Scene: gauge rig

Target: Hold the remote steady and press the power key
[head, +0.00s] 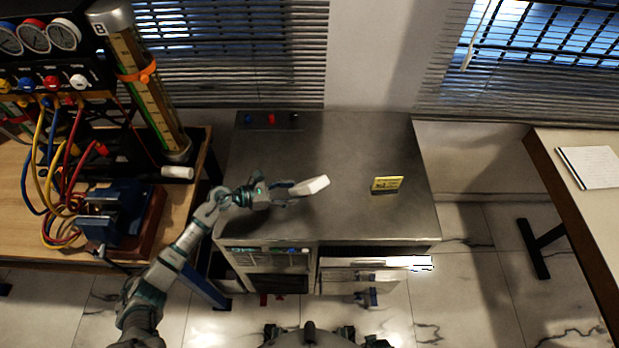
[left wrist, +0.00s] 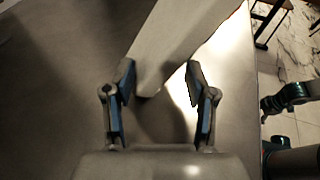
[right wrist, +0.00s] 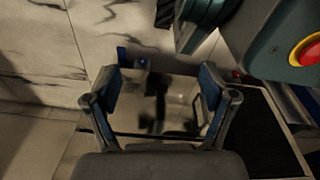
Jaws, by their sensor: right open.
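The remote (head: 311,186) is a pale, plain block in the head view, at the tip of my left gripper (head: 287,190) over the metal bench top. In the left wrist view the remote (left wrist: 175,40) runs up from between the fingertips of my left gripper (left wrist: 160,82), slanted, with a fingertip at each side. No power key can be made out on the side I see. My right gripper (right wrist: 158,88) is open and empty in the right wrist view, low near the bench front and floor.
A small yellow box-like item (head: 386,185) stands on the metal bench (head: 345,140), right of the remote. A gauge rig with hoses and a tall tube (head: 150,90) stands at left. A pale table (head: 590,195) is at right. The bench between is mostly clear.

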